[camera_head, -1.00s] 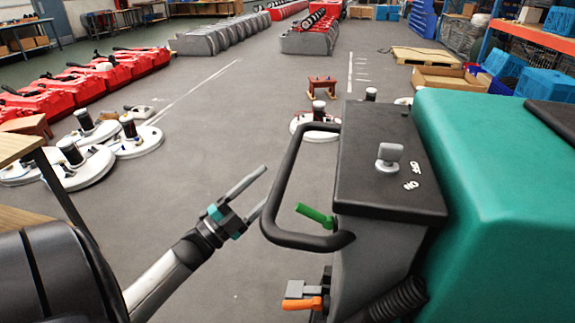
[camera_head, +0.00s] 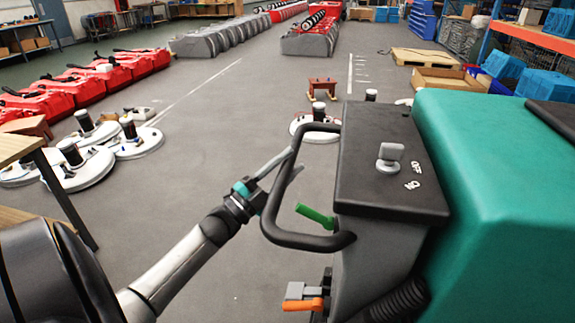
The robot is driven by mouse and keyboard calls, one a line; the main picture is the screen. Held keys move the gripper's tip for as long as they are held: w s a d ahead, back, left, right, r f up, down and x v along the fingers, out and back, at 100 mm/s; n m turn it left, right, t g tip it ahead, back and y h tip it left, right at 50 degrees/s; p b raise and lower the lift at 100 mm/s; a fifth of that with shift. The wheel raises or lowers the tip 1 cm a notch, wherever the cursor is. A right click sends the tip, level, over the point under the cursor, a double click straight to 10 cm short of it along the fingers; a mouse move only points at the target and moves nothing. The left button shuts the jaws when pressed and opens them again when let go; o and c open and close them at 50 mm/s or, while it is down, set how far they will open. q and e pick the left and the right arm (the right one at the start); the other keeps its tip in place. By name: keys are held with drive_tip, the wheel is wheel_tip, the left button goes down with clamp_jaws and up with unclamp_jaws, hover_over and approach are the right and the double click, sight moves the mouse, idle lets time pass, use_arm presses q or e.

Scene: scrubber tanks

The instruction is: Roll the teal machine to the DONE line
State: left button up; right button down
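The teal machine (camera_head: 490,190) fills the right side, with a black top panel (camera_head: 370,150) that carries a grey knob (camera_head: 390,157) and ON/OFF marks. Its black loop handle (camera_head: 300,239) sticks out to the left. A green lever (camera_head: 314,216) and an orange lever (camera_head: 303,304) sit below the panel. My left gripper (camera_head: 296,159) is at the handle's left upright, with its fingers apart and the bar seeming to pass between them. I cannot tell whether they touch it. My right gripper is not in view. No DONE lettering is readable.
White floor lines (camera_head: 200,91) run ahead on the left and right (camera_head: 350,72). White round machines (camera_head: 136,142) and red units (camera_head: 52,95) stand left. A round machine (camera_head: 317,129) and a brown stool (camera_head: 321,88) stand ahead. The middle floor is mostly clear.

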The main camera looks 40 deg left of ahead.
use_arm(q)
clamp_jaws()
drive_tip(key=shift+f, duration=0.1)
idle(0.9)
